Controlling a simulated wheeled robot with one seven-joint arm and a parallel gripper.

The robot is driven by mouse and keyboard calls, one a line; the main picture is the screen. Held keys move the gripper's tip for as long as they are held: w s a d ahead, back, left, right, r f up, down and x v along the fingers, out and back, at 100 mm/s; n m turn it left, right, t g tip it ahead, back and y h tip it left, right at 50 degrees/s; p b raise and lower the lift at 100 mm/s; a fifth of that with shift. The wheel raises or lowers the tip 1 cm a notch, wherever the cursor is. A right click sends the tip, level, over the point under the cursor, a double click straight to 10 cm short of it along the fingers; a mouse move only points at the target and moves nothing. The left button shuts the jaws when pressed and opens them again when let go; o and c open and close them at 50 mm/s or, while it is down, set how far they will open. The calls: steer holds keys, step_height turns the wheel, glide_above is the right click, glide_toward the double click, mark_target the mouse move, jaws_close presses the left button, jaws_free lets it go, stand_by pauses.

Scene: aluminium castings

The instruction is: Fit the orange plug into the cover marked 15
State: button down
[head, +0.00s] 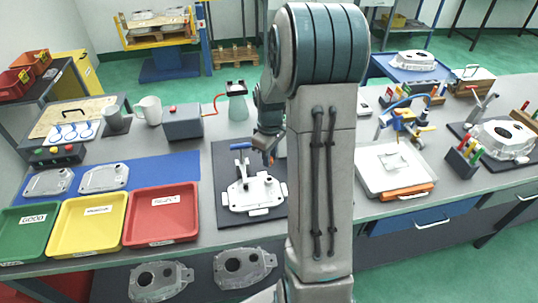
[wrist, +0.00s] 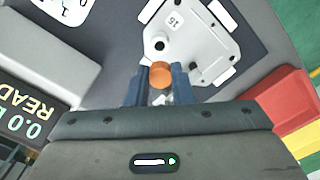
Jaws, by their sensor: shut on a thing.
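The cover marked 15 (wrist: 205,30) is a white casting lying on a dark mat, with a dark round hole near its edge in the wrist view. In the head view the cover (head: 240,196) lies on the bench left of my arm. My gripper (wrist: 160,80) is shut on the orange plug (wrist: 160,72), whose round end shows between the blue fingers. In the wrist view the plug appears just below the hole, apart from it; its height above the cover is hard to tell. In the head view my gripper (head: 269,158) is over the cover's back edge, and the plug is not clear there.
Red (head: 190,235), yellow (head: 88,253) and green (head: 20,250) trays are at the left front. Two other covers lie on a blue mat (head: 150,172). A white tray (head: 378,187) stands right of my arm.

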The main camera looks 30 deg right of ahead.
steer(key=shift+f+b, duration=1.95)
steer(key=shift+f, duration=0.85)
steer(key=shift+f+b, duration=1.1)
steer(key=shift+f, duration=0.15)
steer(key=c, duration=1.2)
jaws_free()
steer(key=shift+r, duration=0.1)
step_height(320, 180, up, 14)
steer(key=shift+f+b, duration=0.1)
steer(key=shift+b, duration=0.3)
